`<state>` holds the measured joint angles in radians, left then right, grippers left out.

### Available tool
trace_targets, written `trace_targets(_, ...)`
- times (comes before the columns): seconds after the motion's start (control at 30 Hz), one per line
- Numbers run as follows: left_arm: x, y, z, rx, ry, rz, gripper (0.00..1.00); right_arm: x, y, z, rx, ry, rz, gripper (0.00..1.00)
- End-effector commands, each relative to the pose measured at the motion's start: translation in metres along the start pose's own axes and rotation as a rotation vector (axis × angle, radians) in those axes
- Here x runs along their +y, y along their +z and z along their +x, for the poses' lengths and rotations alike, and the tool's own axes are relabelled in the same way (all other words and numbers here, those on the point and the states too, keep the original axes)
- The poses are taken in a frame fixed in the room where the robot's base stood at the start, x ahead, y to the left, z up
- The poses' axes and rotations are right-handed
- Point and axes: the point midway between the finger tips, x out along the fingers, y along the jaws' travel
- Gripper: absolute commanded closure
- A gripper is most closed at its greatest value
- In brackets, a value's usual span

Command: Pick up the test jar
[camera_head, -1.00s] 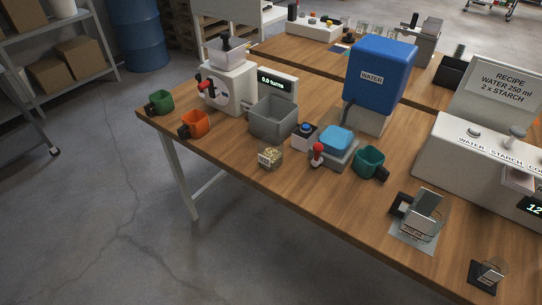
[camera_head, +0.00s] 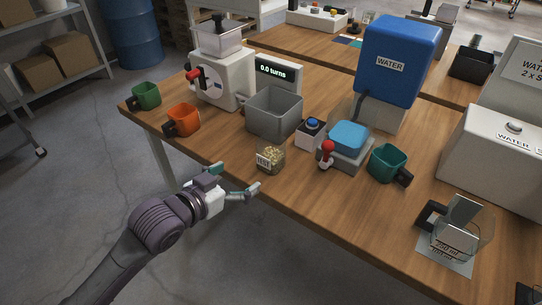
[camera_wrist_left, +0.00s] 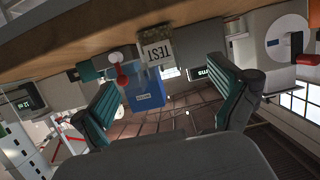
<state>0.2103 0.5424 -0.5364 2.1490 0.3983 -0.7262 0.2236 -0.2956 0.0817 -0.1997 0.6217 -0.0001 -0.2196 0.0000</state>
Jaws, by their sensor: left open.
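The test jar (camera_head: 271,159) is a small clear jar with pale grainy contents and a white label. It stands on the near edge of the wooden table. In the left wrist view the jar (camera_wrist_left: 157,47) shows upside down, its label reading TEST, ahead of and between the fingers. My left gripper (camera_head: 238,180) is open and empty, just off the table's front edge, to the left of the jar and apart from it. Its two fingers also show in the left wrist view (camera_wrist_left: 163,100). My right gripper is not in view.
Behind the jar stand a grey bin (camera_head: 274,114) and a blue-button box (camera_head: 312,131). To its right are a red-handled lever (camera_head: 327,154) and a teal cup (camera_head: 387,163). An orange cup (camera_head: 183,120) stands to the left. The table (camera_head: 228,147) is bare just left of the jar.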

Motion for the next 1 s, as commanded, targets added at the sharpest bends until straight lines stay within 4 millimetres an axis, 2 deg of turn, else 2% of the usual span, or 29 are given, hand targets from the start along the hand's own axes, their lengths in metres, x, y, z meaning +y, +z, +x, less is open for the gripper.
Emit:
trace_targets(0.07, 0.003, -0.004, 0.005, 0.006, 0.007, 0.002, 0.02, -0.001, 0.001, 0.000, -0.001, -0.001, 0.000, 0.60)
trace_targets(0.4, 0.003, -0.005, 0.069, 0.007, 0.006, 0.003, 0.02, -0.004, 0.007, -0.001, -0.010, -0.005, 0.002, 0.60)
trace_targets(0.67, 0.003, -0.005, 0.089, 0.007, 0.005, 0.003, 0.02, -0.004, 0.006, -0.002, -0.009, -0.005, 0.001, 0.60)
trace_targets(0.9, 0.003, -0.005, 0.124, 0.006, 0.005, 0.003, 0.02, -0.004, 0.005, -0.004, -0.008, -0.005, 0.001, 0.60)
trace_targets(1.0, 0.004, -0.005, 0.133, 0.007, 0.006, 0.003, 0.02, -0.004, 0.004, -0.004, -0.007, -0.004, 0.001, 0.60)
